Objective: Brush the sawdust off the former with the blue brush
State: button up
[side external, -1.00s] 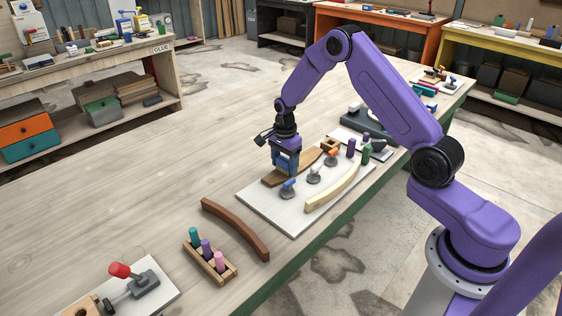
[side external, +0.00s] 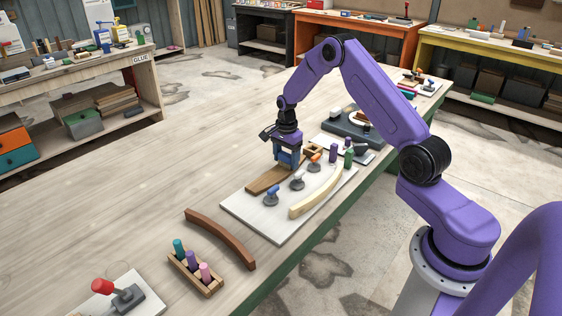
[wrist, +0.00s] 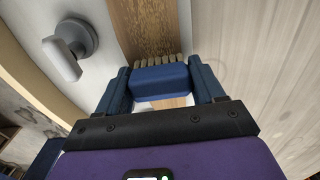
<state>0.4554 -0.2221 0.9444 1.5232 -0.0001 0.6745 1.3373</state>
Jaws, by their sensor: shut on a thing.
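My gripper (side external: 287,152) is shut on the blue brush, over the brown wooden former (side external: 266,181) on the white board. In the wrist view the blue brush (wrist: 162,80) sits between the two fingers of my gripper (wrist: 163,88), its pale bristles (wrist: 155,61) pointing away from the palm. The bristles are over or on the brown former (wrist: 147,25); I cannot tell if they touch. The near left end of the former is bare in the side view; its middle is partly hidden by my gripper.
Clamps with blue, white and orange handles stand on the white board (side external: 246,212) beside a pale curved strip (side external: 316,196). A brown curved strip (side external: 221,236) and a peg rack (side external: 195,273) lie in front. The bench to the left is clear.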

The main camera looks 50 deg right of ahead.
aim_at(264, 181)
jog(key=shift+d, duration=1.45)
jog(key=shift+a, duration=7.05)
notch_tip(264, 181, up, 8)
jog(key=shift+r, duration=0.15)
